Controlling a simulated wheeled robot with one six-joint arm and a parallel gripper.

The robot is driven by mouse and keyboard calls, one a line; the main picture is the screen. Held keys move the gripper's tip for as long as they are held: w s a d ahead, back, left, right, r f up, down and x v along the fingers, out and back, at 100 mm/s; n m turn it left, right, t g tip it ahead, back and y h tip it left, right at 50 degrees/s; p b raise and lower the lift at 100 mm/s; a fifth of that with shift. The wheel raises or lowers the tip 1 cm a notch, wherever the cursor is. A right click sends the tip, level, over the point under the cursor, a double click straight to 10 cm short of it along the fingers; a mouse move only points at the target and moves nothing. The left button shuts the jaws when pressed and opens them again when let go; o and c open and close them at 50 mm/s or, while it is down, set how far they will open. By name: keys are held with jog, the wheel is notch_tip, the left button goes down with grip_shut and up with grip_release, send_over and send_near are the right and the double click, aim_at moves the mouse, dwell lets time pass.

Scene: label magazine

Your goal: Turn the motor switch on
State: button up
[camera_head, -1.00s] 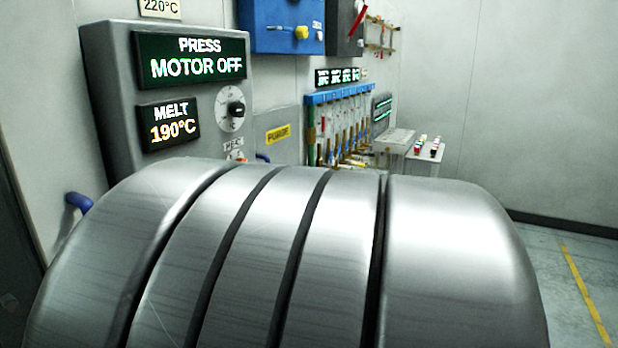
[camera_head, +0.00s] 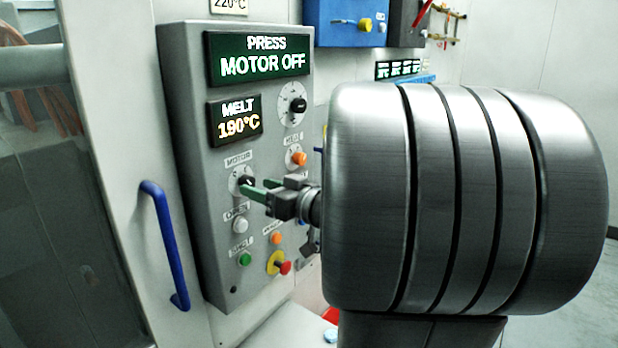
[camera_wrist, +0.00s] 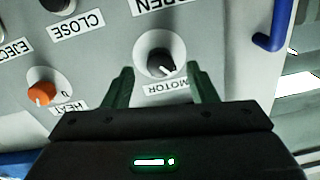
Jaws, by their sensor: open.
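The motor switch (camera_head: 243,180) is a black rotary knob on a pale round dial, under the MOTOR label on the grey control panel (camera_head: 180,130). The display (camera_head: 258,58) above reads PRESS MOTOR OFF. My gripper (camera_head: 258,190) is in front of the knob with its green fingers pointing at the panel. In the wrist view the knob (camera_wrist: 161,63) lies between and just beyond the two fingertips (camera_wrist: 160,80), which are apart. I see no clear contact with the knob.
Close to the knob are an orange HEAT knob (camera_wrist: 41,92), a white button (camera_head: 240,225), a green button (camera_head: 244,259) and a red mushroom button (camera_head: 284,267). A blue door handle (camera_head: 165,245) stands left of the panel. My large arm link hides much of the right side.

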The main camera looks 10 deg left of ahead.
aim_at(247, 183)
jog(key=shift+p+x, duration=0.3)
jog(key=shift+x, duration=1.05)
jog(key=shift+c, duration=0.2)
jog(key=c, duration=0.9)
jog(key=shift+f+m+b, duration=0.1)
jog(key=shift+m+b, duration=0.2)
jog(key=shift+b, duration=0.2)
jog(key=m+b, duration=0.8)
jog(key=m, duration=0.5)
jog(key=shift+s, duration=0.1)
jog(key=shift+m, duration=0.4)
